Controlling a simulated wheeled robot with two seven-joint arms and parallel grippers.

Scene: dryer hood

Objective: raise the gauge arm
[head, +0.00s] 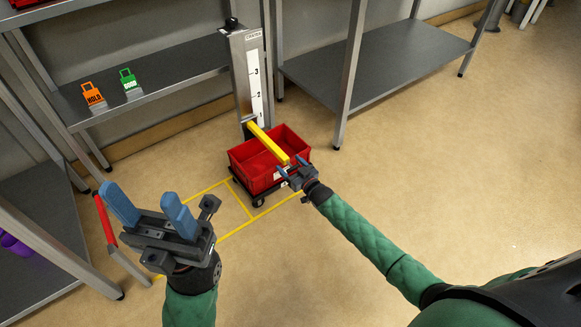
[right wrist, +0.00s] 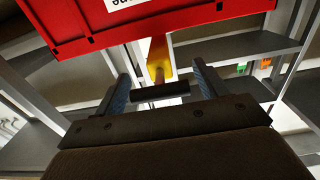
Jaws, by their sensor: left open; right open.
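The gauge arm is a yellow bar (head: 267,143) that sticks out from a grey post (head: 240,75) with a white numbered scale (head: 255,88). It reaches low over a red bin (head: 250,173), below the mark 2. My right gripper (head: 292,166) is open at the bar's free end. In the right wrist view the yellow bar (right wrist: 159,55) shows between and beyond the two open fingers (right wrist: 160,85); I cannot tell whether they touch it. My left gripper (head: 150,208) is open and empty, up in front at the left, away from the post.
The red bin stands on a dark wheeled dolly (head: 258,200) within yellow floor lines (head: 236,228). Another grey shelf (head: 390,65) is at the right. The floor at right is clear.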

